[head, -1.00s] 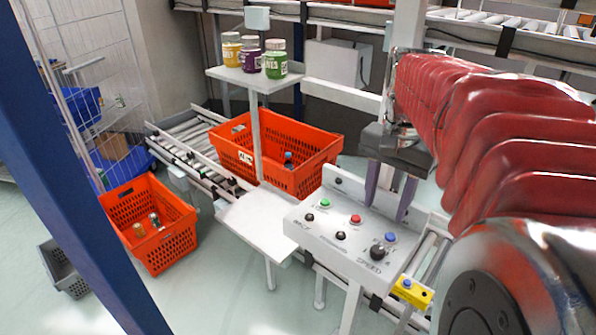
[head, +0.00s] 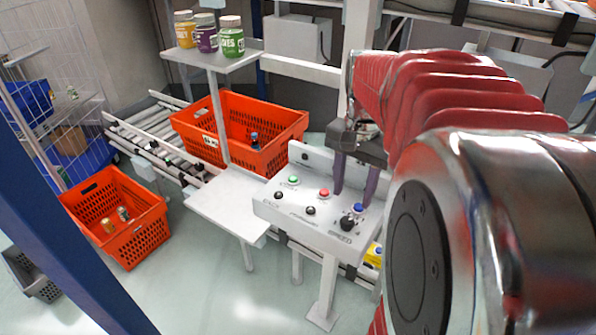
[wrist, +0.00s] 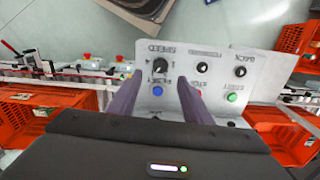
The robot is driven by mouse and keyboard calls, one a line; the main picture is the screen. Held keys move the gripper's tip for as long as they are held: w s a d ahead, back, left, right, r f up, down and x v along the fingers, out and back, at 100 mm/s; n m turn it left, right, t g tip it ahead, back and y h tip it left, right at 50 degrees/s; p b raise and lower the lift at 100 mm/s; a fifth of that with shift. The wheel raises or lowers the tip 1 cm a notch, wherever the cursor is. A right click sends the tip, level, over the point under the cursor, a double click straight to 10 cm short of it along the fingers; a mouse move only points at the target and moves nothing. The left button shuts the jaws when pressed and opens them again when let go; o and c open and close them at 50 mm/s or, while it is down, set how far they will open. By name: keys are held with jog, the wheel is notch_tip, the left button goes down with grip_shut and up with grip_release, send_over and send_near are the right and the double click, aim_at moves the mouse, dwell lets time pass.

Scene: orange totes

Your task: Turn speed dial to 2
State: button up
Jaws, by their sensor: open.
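The control panel (head: 290,209) is a light grey sloped box with green, red and blue buttons and several black knobs. The speed dial (head: 347,223) is the larger black knob at its right front, below the blue button (head: 358,208). In the wrist view the speed dial (wrist: 160,67) shows upside down near the top, with the blue button (wrist: 157,90) below it. My gripper (head: 354,196) is open over the panel's right part, fingers pointing down. In the wrist view its two purple fingers (wrist: 158,88) stand either side of the blue button, short of the dial. Nothing is between them.
An orange tote (head: 240,135) sits on the roller conveyor behind the panel. Another orange tote (head: 117,216) is at the left. A shelf (head: 215,60) with several jars stands behind. A yellow box (head: 374,254) is beside the panel at right.

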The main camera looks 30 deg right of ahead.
aim_at(349, 220)
notch_tip(349, 220, down, 8)
jog(key=shift+f, duration=0.25)
jog(key=shift+c, duration=0.6)
jog(key=shift+d, duration=0.1)
jog(key=c, duration=0.9)
